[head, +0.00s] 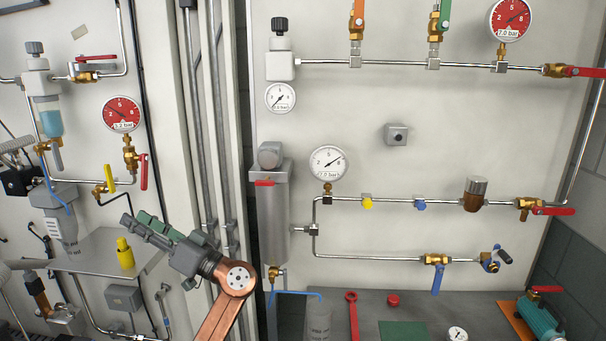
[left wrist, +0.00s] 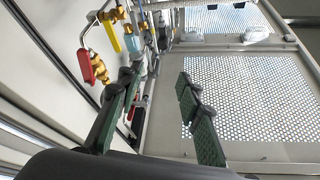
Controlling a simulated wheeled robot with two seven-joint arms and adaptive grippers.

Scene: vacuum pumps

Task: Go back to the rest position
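My left gripper (head: 140,223) reaches in from the bottom on a copper-coloured arm and points to the upper left in the head view. In the left wrist view its two green-padded fingers (left wrist: 158,95) stand wide apart with nothing between them. In the head view it hangs in front of the left panel, near a grey metal shelf (head: 85,262) with a yellow fitting (head: 124,253). I cannot tell whether it touches the shelf. My right gripper is not in view.
A filter housing (head: 272,215), pipes with valves and a gauge (head: 328,162) are on the right panel. A grey bench top (head: 375,305) below holds a red wrench (head: 352,315), a green pad (head: 403,331) and a teal pump (head: 540,318). A perforated panel (left wrist: 250,95) shows in the wrist view.

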